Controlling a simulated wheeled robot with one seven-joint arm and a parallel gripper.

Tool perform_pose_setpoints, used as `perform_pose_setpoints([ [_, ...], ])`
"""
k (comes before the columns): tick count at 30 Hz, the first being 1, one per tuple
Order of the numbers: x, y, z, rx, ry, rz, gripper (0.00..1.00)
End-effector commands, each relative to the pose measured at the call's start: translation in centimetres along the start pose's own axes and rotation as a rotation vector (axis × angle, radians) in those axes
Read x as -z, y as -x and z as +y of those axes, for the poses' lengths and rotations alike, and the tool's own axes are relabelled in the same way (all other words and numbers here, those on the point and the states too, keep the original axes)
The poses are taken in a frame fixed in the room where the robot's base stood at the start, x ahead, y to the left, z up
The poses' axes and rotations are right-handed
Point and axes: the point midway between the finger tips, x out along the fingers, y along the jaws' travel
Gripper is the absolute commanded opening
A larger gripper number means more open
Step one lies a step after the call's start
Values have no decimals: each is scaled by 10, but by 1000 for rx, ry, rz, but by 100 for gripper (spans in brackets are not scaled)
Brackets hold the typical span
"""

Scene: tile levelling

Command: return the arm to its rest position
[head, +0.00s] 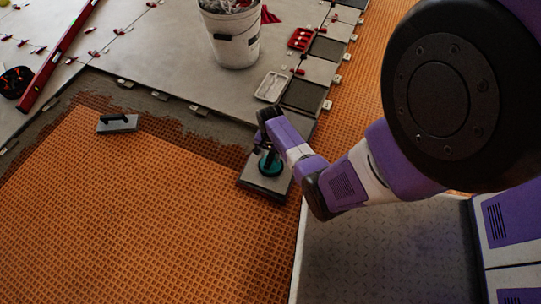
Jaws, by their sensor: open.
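My arm reaches from the right of the head view, and its purple wrist bends down over a grey tile stack (253,184). A round teal and black suction cup (270,164) sits on top of the stack. My gripper (261,142) is small and dark at the arm's end, just above or beside the cup. Its jaws are open; my wrist partly hides them, and I cannot tell whether they touch the cup's handle.
A white bucket (232,45) stands on laid tiles. A white tray (271,87), red tray (300,39) and dark tiles (303,95) lie right of it. A red level (58,55) lies upper left.

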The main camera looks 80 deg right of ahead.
Motion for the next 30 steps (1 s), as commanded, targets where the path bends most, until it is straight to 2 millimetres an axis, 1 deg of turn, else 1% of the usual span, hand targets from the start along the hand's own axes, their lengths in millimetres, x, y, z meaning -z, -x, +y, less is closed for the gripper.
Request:
perform_pose_setpoints([
  [1,0,11,0,1,0,1,45],
  [6,0,40,-1,1,2,1,45],
  [12,0,66,-1,0,2,1,45],
  [16,0,72,0,1,1,1,45],
  [25,1,72,-1,2,12,3,45],
  [28,11,73,-11,40,58,44,45],
  [30,26,81,-26,94,99,107,45],
])
